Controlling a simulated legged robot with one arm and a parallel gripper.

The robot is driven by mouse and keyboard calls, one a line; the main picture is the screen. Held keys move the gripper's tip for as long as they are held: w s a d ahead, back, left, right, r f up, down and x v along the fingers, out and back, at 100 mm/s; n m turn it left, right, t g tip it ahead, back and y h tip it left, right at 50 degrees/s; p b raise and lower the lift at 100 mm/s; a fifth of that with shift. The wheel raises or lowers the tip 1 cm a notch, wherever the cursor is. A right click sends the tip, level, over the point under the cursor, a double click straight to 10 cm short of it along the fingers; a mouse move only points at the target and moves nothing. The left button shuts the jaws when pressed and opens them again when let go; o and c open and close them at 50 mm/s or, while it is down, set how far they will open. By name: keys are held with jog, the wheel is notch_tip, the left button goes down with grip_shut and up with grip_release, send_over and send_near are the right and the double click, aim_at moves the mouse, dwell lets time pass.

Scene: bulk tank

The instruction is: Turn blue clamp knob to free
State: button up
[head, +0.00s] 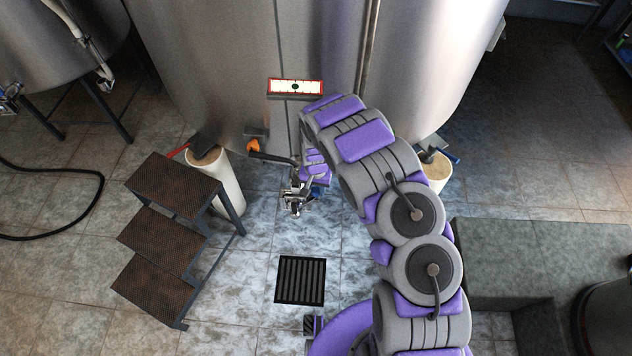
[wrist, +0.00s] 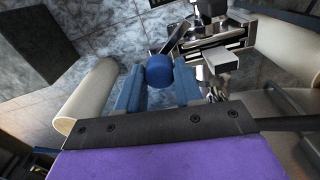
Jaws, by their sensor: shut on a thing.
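The blue clamp knob (wrist: 159,70) is a round blue knob in the middle of the wrist view. It sits between the two blue fingers of my gripper (wrist: 158,82), which is shut on it. A metal valve and clamp fitting (wrist: 205,45) lies beyond and to the right of the knob. In the head view the metal fitting (head: 296,196) shows low in front of the tank, with my gripper (head: 320,180) at its right side. The knob is too small and hidden there to make out.
The large steel tank (head: 230,60) stands behind the fitting. Rusty steps (head: 160,245) stand at left, a floor drain (head: 300,280) lies in front, and a dark grey block (head: 540,260) is at right. White cylindrical tank feet (head: 225,180) flank the fitting.

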aim_at(315, 189)
jog(key=n+p, duration=0.2)
jog(key=p, duration=0.1)
jog(key=n+p, duration=0.3)
jog(key=shift+s+r+n, duration=0.1)
jog(key=shift+r+n, duration=0.1)
jog(key=shift+n, duration=0.1)
jog(key=n+p, duration=0.4)
jog(key=shift+f, duration=0.15)
jog(key=shift+n, duration=0.4)
jog(key=o, duration=1)
jog(key=shift+o, duration=0.2)
notch_tip(315, 189, up, 17)
jog(key=p, duration=0.2)
jog(key=shift+a, duration=0.15)
